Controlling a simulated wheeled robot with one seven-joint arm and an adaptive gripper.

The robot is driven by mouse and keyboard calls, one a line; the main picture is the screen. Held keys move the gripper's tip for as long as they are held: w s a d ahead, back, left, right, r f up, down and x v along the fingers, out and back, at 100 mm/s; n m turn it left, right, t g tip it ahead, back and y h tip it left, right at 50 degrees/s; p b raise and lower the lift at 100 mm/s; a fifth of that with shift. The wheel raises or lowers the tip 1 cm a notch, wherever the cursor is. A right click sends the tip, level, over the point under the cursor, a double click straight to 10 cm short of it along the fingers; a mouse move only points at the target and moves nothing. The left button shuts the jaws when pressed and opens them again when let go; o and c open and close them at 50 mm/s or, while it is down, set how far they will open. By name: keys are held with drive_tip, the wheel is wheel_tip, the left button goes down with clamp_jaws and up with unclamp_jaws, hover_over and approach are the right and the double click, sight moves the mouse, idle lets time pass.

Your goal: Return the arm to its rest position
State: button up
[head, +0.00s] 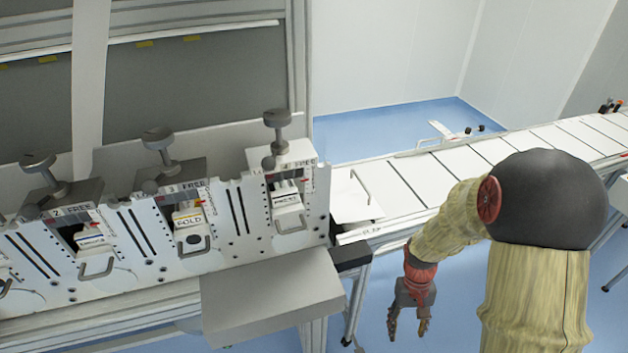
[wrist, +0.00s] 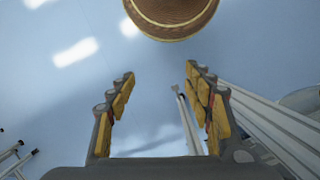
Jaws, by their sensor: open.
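My gripper (head: 408,322) hangs at the end of my arm in the head view, pointing down in front of the conveyor and above the blue floor. My arm is bent, with its dark elbow joint at the right of the picture. In the wrist view my gripper (wrist: 160,115) has its two yellow-padded fingers wide apart, with nothing between them but the floor further below. The gripper is open and empty, and touches nothing that I can see.
A conveyor (head: 480,160) of white slats runs behind my arm to the upper right. A machine panel (head: 235,225) with numbered stations stands at the left, with a grey box (head: 270,300) jutting out in front. The blue floor (head: 440,335) is open around my gripper.

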drive_tip(key=s+a+r+t, duration=0.2)
drive_tip(key=s+r+t, duration=0.1)
drive_tip(key=r, duration=0.8)
drive_tip(key=s+a+r+t, duration=0.2)
drive_tip(key=s+r, duration=0.1)
drive_tip(key=r, duration=0.8)
drive_tip(key=s+a+r+t, duration=0.2)
drive_tip(key=s+r+t, duration=0.1)
drive_tip(key=r, duration=0.8)
drive_tip(key=shift+r+n+t+p, duration=0.3)
drive_tip(key=shift+r+p, duration=0.05)
drive_tip(key=shift+p, duration=0.1)
